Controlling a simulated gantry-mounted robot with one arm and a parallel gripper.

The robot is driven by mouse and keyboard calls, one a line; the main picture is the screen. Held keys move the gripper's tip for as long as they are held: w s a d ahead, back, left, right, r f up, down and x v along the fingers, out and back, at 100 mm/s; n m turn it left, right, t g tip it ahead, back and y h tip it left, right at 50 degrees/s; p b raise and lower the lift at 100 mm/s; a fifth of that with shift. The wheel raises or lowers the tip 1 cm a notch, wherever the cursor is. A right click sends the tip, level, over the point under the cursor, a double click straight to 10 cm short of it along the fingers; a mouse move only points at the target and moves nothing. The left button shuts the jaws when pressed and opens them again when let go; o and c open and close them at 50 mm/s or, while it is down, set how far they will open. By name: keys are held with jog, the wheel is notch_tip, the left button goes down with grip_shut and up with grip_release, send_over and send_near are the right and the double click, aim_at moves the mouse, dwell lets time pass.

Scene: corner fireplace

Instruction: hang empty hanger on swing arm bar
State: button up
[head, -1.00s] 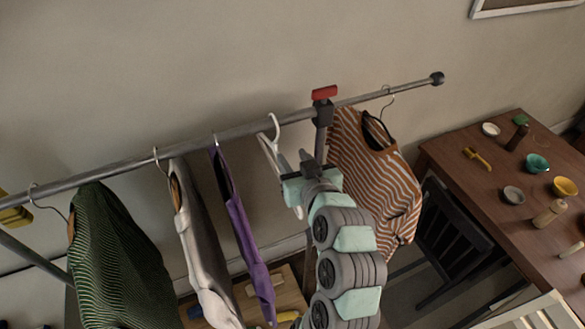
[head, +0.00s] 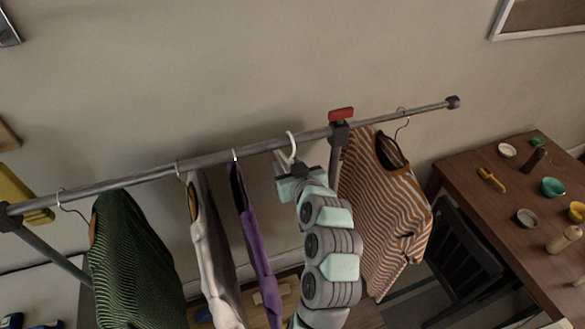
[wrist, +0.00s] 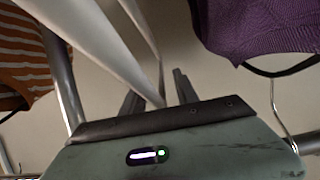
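A white empty hanger's hook (head: 293,146) arches over the grey rail, on its thicker section (head: 255,149), just left of a red-topped clamp (head: 341,114). A thinner bar (head: 400,116) continues right from the clamp to a dark end knob. My gripper (head: 292,172) is below the hook and hides most of the hanger. In the wrist view the white hanger (wrist: 100,45) runs close in front of my gripper (wrist: 158,97). The dark fingers stand apart, with a thin white part showing between them; contact cannot be told.
A purple garment (head: 258,245), a grey-white one (head: 212,250) and a green striped one (head: 130,260) hang to the left. An orange striped shirt (head: 380,215) hangs from the thinner bar at right. A table (head: 480,210) with dishes and a dark chair (head: 455,255) stand at right.

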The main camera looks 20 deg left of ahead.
jog(key=shift+w+a+f, duration=0.1)
jog(key=shift+w+a, duration=0.05)
jog(key=shift+c, duration=0.5)
grip_shut()
